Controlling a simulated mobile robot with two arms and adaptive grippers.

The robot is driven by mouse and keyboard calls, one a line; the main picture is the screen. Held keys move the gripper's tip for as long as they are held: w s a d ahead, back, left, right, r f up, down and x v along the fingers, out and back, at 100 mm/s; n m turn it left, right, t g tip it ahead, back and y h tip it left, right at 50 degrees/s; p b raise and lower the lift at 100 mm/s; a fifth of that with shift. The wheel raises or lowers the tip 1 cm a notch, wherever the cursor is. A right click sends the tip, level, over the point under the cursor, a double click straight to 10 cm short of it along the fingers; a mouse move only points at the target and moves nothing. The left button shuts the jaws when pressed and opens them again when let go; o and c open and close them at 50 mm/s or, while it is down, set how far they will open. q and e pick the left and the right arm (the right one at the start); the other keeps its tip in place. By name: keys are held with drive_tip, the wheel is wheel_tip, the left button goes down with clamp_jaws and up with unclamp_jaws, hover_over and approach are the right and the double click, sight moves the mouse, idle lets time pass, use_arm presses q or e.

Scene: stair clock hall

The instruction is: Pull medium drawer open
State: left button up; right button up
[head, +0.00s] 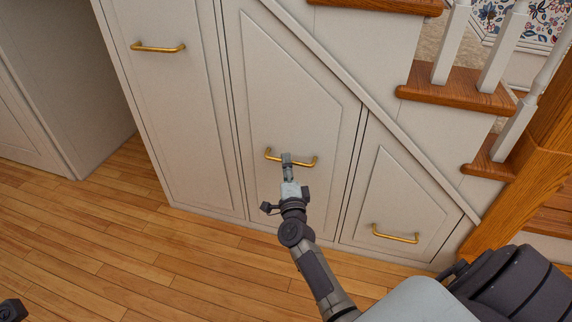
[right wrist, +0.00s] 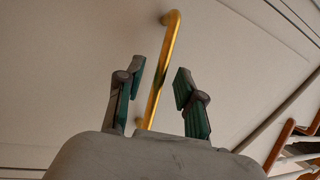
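The medium drawer (head: 285,105) is the middle slanted-top white front under the stairs, and it looks flush with its neighbours. Its brass bar handle (head: 308,163) sits in the lower half of the front. My right gripper (head: 286,157) is at the middle of this handle and hides part of it. In the right wrist view the gripper (right wrist: 160,76) is open, with one finger on each side of the brass handle (right wrist: 166,60). A gap shows between the bar and each finger.
A taller front with a brass handle (head: 158,48) is on the left, and a smaller one with its handle (head: 395,234) is on the right. Wooden stair treads (head: 455,93) and a wooden post (head: 530,160) stand at right. The plank floor (head: 130,240) is clear at left.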

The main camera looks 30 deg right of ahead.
drive_tip(key=shift+x, duration=0.95)
clamp_jaws()
